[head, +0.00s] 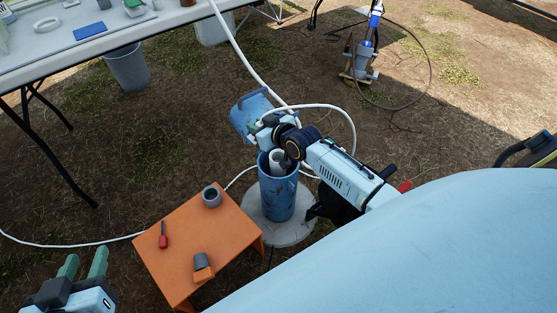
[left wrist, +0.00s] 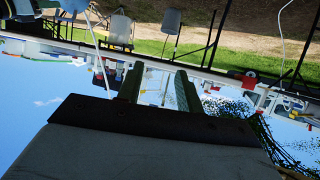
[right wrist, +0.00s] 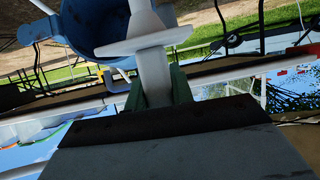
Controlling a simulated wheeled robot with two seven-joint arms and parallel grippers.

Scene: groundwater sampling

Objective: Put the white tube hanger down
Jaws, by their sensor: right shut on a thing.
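The white tube hanger (right wrist: 152,45) is in my right gripper (right wrist: 158,85), in the right wrist view. Its pale stem is between the green fingers, with a wide crosspiece across it. My right gripper (head: 266,128) is over the blue well casing (head: 278,198) in the head view, and its wrist hides much of the hanger there. A white pipe (head: 278,160) shows inside the casing mouth. The casing's blue lid (head: 245,116) is swung open behind. My left gripper (head: 82,266) is open and empty at the lower left; its two fingers stand apart in the left wrist view (left wrist: 160,88).
An orange table (head: 185,240) stands left of the casing. It holds a grey cup (head: 212,196), a red-handled tool (head: 163,236) and a grey-and-orange item (head: 202,266). A white hose (head: 240,48) runs past the casing. A white table (head: 80,52) is at upper left.

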